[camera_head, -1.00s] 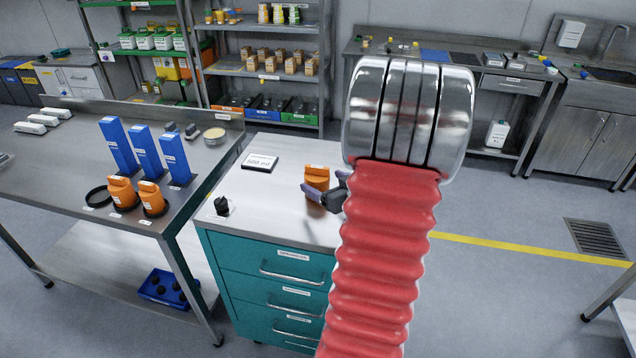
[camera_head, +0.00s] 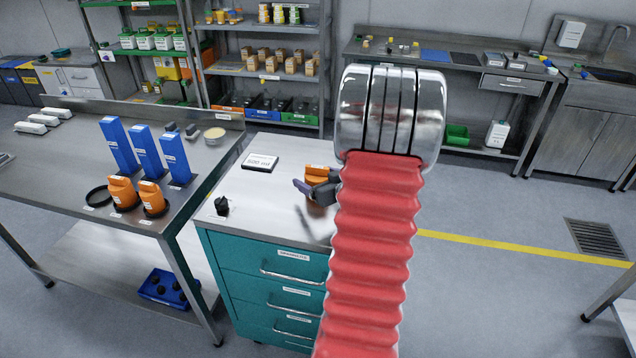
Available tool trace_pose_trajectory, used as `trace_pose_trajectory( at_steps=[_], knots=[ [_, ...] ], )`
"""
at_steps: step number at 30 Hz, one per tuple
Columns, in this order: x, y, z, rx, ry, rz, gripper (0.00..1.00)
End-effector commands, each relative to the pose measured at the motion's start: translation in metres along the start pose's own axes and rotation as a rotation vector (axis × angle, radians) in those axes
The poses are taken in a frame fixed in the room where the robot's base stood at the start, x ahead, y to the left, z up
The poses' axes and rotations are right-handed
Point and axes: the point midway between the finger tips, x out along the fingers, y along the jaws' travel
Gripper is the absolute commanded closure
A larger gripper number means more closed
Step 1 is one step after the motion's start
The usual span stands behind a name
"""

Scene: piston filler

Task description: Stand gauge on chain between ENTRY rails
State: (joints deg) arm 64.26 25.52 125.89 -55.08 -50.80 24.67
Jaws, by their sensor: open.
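An orange piece (camera_head: 317,172), which looks like the gauge, stands on the top of the teal drawer cabinet. My gripper (camera_head: 314,190) is open, in front of the orange piece, and hides its lower part. I cannot tell whether the fingers touch it or sit around it. My red-sleeved arm hides the far finger and the right side of the cabinet top. The chain and the ENTRY rails are not in view.
A "500 ml" sign (camera_head: 260,162) and a small black knob (camera_head: 222,205) are on the cabinet top (camera_head: 255,215). The steel table (camera_head: 60,165) at left holds blue blocks (camera_head: 148,152) and two similar orange pieces (camera_head: 123,193).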

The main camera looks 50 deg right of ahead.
Motion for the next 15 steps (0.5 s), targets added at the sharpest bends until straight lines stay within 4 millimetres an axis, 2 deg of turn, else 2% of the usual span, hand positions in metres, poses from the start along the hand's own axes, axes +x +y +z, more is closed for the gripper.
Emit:
trace_pose_trajectory(
  at_steps=[9,15],
  knots=[
    [-0.0004,0.0003,0.0001,0.000,0.000,0.000,0.19],
    [-0.0005,0.0004,0.0001,0.000,0.000,0.001,0.33]
  ],
)
